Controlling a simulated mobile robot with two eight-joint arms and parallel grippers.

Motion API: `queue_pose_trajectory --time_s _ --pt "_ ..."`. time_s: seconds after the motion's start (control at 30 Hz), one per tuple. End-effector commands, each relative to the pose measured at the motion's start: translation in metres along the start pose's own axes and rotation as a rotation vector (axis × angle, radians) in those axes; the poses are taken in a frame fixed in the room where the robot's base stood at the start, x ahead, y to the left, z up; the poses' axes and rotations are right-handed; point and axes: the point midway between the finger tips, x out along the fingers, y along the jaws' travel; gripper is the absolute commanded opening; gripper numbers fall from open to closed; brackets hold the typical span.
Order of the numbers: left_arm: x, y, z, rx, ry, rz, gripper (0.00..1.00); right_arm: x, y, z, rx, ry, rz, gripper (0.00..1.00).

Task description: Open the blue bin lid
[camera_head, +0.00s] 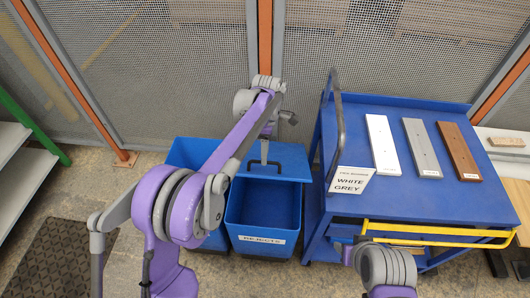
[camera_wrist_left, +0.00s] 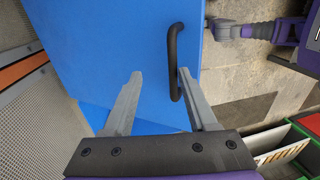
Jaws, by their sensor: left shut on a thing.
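Two blue bins stand side by side in the head view. The right bin (camera_head: 263,238) has a front label that seems to read REJECTS. Its blue lid (camera_head: 290,160) is raised at the front, so the bin's inside shows below it. My left gripper (camera_head: 265,150) is at the lid's dark handle (camera_head: 263,165). In the left wrist view the left gripper (camera_wrist_left: 160,85) has its fingers on either side of the handle (camera_wrist_left: 173,60), over the blue lid (camera_wrist_left: 115,40). My right arm's grey end (camera_head: 385,265) shows low in the head view; its fingers are not clear.
The left blue bin (camera_head: 190,150) is partly hidden by my left arm. A blue cart (camera_head: 430,205) with a yellow rail (camera_head: 435,235) and white, grey and brown boards stands close at the right. A mesh fence (camera_head: 190,60) is behind. A dark mat (camera_head: 60,255) lies at the left.

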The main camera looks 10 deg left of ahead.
Motion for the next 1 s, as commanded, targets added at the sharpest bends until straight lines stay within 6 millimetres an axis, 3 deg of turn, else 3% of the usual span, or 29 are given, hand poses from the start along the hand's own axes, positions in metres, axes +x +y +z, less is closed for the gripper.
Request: queue_pose_trajectory --time_s 0.5,0.7,1.0 --pt "-0.092 -0.001 0.0 0.0 0.0 0.002 0.45 -0.008 0.0 -0.006 0.0 0.004 0.0 0.5" --pt "-0.104 -0.002 0.0 0.0 0.0 0.001 0.45 -0.009 0.0 -0.007 0.0 0.005 0.0 0.5" --pt "-0.104 -0.002 0.0 0.0 0.0 0.001 0.45 -0.008 0.0 -0.007 0.0 0.005 0.0 0.5"
